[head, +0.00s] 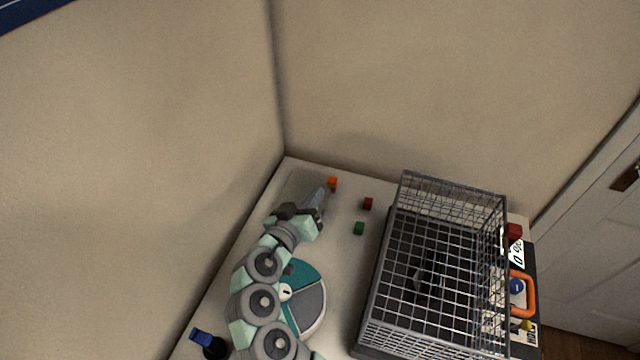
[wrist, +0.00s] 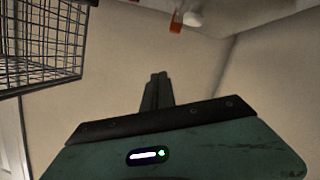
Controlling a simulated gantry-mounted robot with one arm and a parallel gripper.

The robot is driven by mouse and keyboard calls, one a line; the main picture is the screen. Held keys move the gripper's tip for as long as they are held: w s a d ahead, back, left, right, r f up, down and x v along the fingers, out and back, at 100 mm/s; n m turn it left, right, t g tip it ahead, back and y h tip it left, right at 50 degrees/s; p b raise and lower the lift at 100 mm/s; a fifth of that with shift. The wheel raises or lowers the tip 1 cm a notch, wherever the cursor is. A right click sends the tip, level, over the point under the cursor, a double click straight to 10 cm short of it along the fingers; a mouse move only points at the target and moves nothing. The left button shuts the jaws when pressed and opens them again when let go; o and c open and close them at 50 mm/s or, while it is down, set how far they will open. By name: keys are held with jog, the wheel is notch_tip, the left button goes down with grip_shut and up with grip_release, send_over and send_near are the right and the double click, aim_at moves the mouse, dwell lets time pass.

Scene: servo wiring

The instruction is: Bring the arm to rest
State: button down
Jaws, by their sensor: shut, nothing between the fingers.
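My arm reaches up the left side of the table in the head view. My gripper (head: 325,190) is at the table's far left part, close to a small orange block (head: 332,182). I cannot tell from this view whether they touch. In the wrist view my gripper (wrist: 158,76) has its two dark fingers together with nothing between them. An orange piece (wrist: 176,22) shows beyond the fingertips there, apart from them, with a white round object beside it.
A wire basket (head: 395,235) stands on the table's right half; it also shows in the wrist view (wrist: 40,83). Red (head: 367,204) and green (head: 359,228) blocks lie between arm and basket. A round teal-grey object (head: 308,300) lies beside the arm. Walls stand behind and left.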

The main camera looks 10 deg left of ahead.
jog(key=shift+d+v, duration=0.2)
jog(key=shift+v, duration=1.75)
jog(key=shift+r+p, duration=0.2)
jog(key=shift+p, duration=0.1)
